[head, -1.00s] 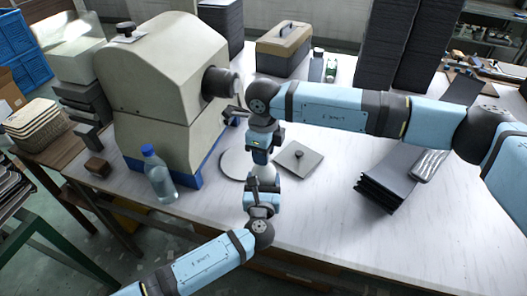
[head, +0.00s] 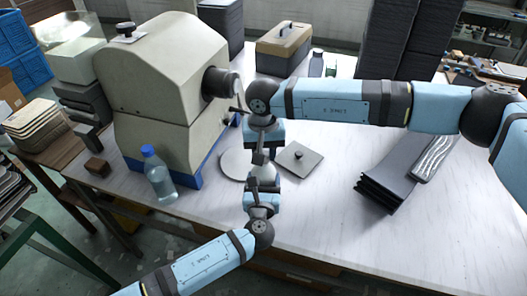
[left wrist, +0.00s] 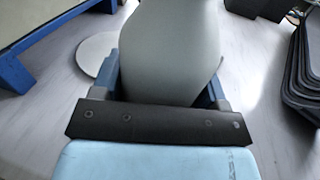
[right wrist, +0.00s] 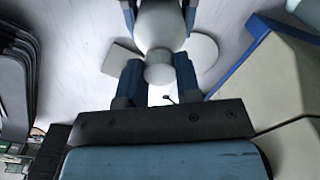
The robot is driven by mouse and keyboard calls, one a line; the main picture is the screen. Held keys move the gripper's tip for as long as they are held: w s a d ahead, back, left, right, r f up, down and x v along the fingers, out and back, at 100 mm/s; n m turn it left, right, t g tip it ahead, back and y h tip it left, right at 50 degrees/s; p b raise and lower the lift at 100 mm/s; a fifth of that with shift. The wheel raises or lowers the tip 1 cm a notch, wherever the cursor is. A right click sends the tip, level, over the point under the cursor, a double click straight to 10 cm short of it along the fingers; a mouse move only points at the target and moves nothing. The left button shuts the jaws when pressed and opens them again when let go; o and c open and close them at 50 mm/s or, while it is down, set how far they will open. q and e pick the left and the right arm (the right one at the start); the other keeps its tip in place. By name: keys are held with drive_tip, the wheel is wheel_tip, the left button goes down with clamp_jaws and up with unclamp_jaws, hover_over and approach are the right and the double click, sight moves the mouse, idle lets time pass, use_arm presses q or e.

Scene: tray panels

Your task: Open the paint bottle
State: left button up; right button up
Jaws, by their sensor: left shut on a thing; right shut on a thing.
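The paint bottle, pale grey-white, stands at the table's near middle, mostly hidden in the head view. Its body (left wrist: 170,50) fills the left wrist view. My left gripper (head: 262,186) is shut on the body from the near side. My right gripper (head: 260,150) is above it, shut on the bottle's round grey cap (right wrist: 160,68), whose sides lie between its blue fingers. The cap appears against the bottle's top in the right wrist view; I cannot tell whether it is loose.
A large beige machine (head: 165,80) with a blue base stands left. Close by are a clear blue-capped bottle (head: 159,180), a pale round disc (head: 232,166) and a square plate with a knob (head: 312,160). Dark trays (head: 385,185) lie right. The front right table is clear.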

drive_tip(key=shift+r, duration=0.25)
idle(0.6)
drive_tip(key=shift+r, duration=0.9)
drive_tip(key=shift+r, duration=2)
use_arm(q)
drive_tip(key=o, duration=1.8)
drive_tip(key=s, duration=1.2)
drive_tip(key=shift+a, duration=0.45)
use_arm(e)
drive_tip(key=shift+f, duration=0.15)
